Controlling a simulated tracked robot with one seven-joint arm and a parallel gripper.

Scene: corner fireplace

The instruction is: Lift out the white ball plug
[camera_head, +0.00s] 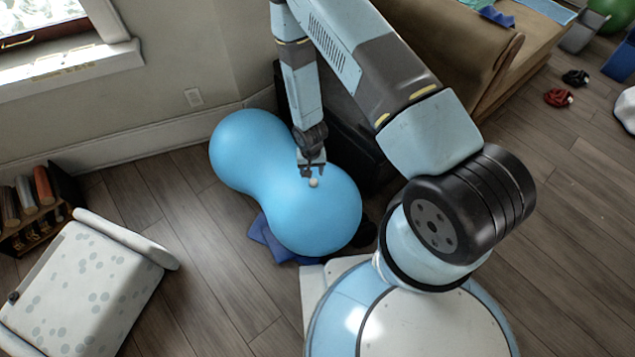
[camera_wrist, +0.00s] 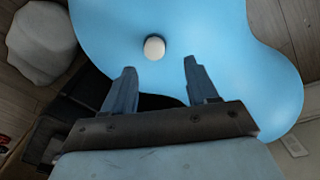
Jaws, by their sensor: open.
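A large blue peanut-shaped ball (camera_head: 325,215) lies on the floor, and it also fills much of the wrist view (camera_wrist: 215,45). The small white ball plug (camera_head: 314,183) sits on the top of its nearer lobe. In the wrist view the white plug (camera_wrist: 154,47) stands on the blue surface, just beyond the fingertips and between their lines. My gripper (camera_head: 311,172) is above the ball, close to the plug. In the wrist view my gripper (camera_wrist: 160,65) is open, with its two fingers apart and nothing between them.
A dark blue cloth (camera_head: 268,240) lies partly under the ball. A black object (camera_head: 345,140) stands behind the ball by the wall. A spotted pale seat (camera_head: 80,290) and a small bookshelf (camera_head: 40,210) are at left. A brown sofa (camera_head: 500,60) is at upper right. Wooden floor between is free.

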